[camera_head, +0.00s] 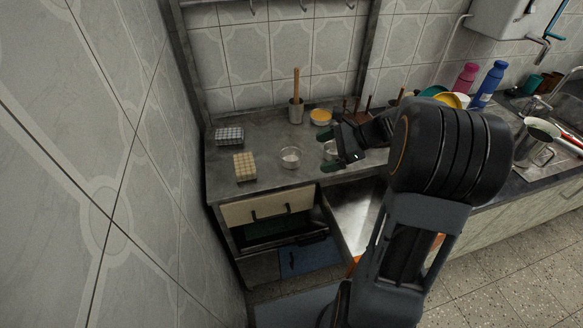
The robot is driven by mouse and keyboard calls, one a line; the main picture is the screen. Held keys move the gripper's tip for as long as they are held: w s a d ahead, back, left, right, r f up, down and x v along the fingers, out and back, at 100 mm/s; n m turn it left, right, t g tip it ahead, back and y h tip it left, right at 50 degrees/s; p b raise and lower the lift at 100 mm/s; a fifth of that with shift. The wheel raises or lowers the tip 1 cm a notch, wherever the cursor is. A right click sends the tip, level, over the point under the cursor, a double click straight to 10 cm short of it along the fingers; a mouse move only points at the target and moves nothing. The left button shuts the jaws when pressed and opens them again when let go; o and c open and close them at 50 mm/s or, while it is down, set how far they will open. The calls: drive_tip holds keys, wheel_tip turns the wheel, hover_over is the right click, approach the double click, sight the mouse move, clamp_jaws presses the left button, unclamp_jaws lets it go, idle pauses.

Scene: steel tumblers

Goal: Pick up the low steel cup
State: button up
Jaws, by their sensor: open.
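A low round steel cup (290,158) stands upright on the counter near its front edge, left of my gripper. A second shiny steel vessel (329,149) shows behind and between my gripper's fingers, partly hidden, so I cannot tell its height. My gripper (338,146) is open, with its dark fingers pointing left above the counter. It appears empty and apart from the left cup. I cannot tell its exact height above the counter.
The counter (262,183) holds a yellow checked box (245,167), a grey checked box (229,135), a steel mortar with a wooden pestle (296,111) and a yellow-topped bowl (320,117). A drawer (268,207) is below. Bottles (488,85) stand far right.

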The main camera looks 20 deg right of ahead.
sight(294, 153)
drive_tip(key=w+d+m, duration=0.1)
drive_tip(key=w+d+f+m+t+y, duration=0.1)
drive_tip(key=d+f+m+t+b, duration=0.1)
drive_tip(key=d, duration=0.1)
drive_tip(key=shift+w+f, duration=0.2)
drive_tip(key=shift+w, duration=0.2)
drive_tip(key=shift+m+t, duration=0.3)
drive_tip(key=shift+m, duration=0.1)
drive_tip(key=x, duration=0.7)
drive_tip(key=shift+w+a, duration=0.1)
drive_tip(key=shift+w, duration=0.05)
drive_tip(key=shift+x, duration=2.95)
drive_tip(key=shift+r, duration=0.1)
drive_tip(key=c, duration=1)
drive_tip(key=shift+r, duration=0.1)
